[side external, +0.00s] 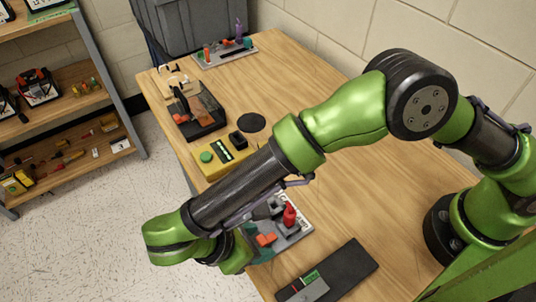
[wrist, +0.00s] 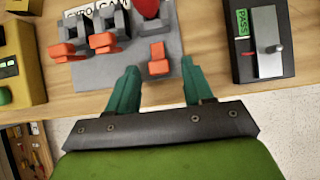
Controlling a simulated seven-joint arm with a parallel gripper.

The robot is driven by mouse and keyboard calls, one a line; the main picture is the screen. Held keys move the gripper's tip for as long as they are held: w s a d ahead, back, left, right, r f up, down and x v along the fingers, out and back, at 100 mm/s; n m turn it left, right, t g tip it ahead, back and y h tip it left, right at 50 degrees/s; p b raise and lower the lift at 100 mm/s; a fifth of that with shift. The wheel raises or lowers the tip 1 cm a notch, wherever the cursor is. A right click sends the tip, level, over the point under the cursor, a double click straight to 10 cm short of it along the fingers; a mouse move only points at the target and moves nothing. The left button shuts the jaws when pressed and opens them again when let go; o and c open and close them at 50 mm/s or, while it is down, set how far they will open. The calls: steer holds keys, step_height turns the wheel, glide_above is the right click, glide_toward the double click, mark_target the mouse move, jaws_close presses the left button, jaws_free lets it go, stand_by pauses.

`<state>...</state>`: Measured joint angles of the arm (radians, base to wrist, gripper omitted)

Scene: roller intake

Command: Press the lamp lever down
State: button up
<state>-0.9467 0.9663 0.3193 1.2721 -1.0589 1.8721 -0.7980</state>
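A grey board (wrist: 178,44) carries several orange levers in the wrist view. One orange lever (wrist: 158,58) stands apart at the right, just below a red part (wrist: 149,8) cut by the top edge, possibly the lamp. No lever is clearly marked as the lamp's. Two more orange levers, a middle one (wrist: 104,42) and a left one (wrist: 66,52), sit on grey mounts. The single orange lever lies just ahead of the gap. The board (side external: 294,238) is partly hidden by my arm in the side view.
A black box (wrist: 241,70) with a PASS label and a toggle on a grey plate is at the right. A yellow box (side external: 210,165) with a green button is beyond the board. The table's front edge runs beneath my gripper.

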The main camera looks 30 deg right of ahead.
steer(key=v, duration=1.2)
stand_by(0.3)
steer(key=w+d+r+m+y, duration=0.3)
steer(key=w+d+m, duration=0.1)
steer(key=d, duration=0.5)
steer(key=w+d+r+m+y, duration=0.3)
steer(key=d+m, duration=0.2)
steer(key=d, duration=0.3)
steer(key=s+d+r+m+t+y, duration=0.1)
steer(key=s+d+r+m+t, duration=0.1)
steer(key=d+m, duration=0.2)
steer(key=s+d+r+m+t+y, duration=0.1)
steer(key=d+m, duration=0.3)
steer(key=d, duration=0.7)
steer(key=s+d+r+m+t+y, duration=0.1)
steer(key=s+d+r+m+t, duration=0.2)
steer(key=d, duration=0.5)
steer(key=shift+d+r+m+t, duration=0.25)
steer(key=shift+r+m+t, duration=0.3)
steer(key=shift+m, duration=0.55)
